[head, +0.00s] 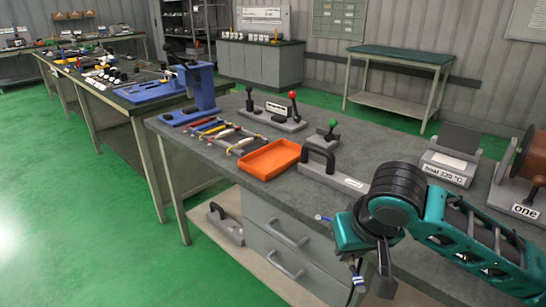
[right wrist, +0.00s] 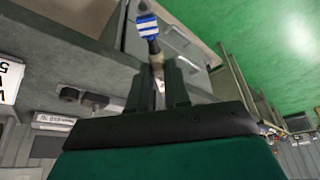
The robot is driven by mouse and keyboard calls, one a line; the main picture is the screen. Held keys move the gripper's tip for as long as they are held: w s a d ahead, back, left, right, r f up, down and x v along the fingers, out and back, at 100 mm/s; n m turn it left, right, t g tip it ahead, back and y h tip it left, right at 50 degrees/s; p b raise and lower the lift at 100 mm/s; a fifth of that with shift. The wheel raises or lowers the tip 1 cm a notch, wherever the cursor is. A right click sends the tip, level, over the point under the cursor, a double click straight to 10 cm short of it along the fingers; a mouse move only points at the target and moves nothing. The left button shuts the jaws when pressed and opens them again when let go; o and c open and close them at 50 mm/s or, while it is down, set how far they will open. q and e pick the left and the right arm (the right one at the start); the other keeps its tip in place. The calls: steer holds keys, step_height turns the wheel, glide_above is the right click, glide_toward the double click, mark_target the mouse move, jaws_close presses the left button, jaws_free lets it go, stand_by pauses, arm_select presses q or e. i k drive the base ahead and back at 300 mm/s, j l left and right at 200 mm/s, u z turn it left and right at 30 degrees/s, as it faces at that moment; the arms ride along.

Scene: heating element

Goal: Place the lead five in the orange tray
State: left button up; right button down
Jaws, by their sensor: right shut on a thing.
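The orange tray (head: 270,159) is empty and sits near the front edge of the grey workbench. My right gripper (right wrist: 160,88) is shut on a lead, seen in the right wrist view with a blue-and-white striped end (right wrist: 148,28) beyond the fingertips. My fingers are mostly hidden there. No number on the lead is readable. My left gripper is out of view.
Several leads (head: 222,133) lie on a rack left of the tray. Lever stands (head: 272,115) are behind, and a blue press (head: 200,88) at left. Drawers (head: 283,228) are below the bench edge.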

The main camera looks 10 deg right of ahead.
mark_target(275, 162)
steer(key=i+j, duration=0.2)
steer(key=i, duration=0.2)
steer(key=i+j, duration=0.15)
steer(key=i, duration=0.25)
steer(key=i+j, duration=0.2)
steer(key=i, duration=0.2)
steer(key=i+j, duration=0.15)
steer(key=i, duration=0.25)
steer(key=z, duration=0.05)
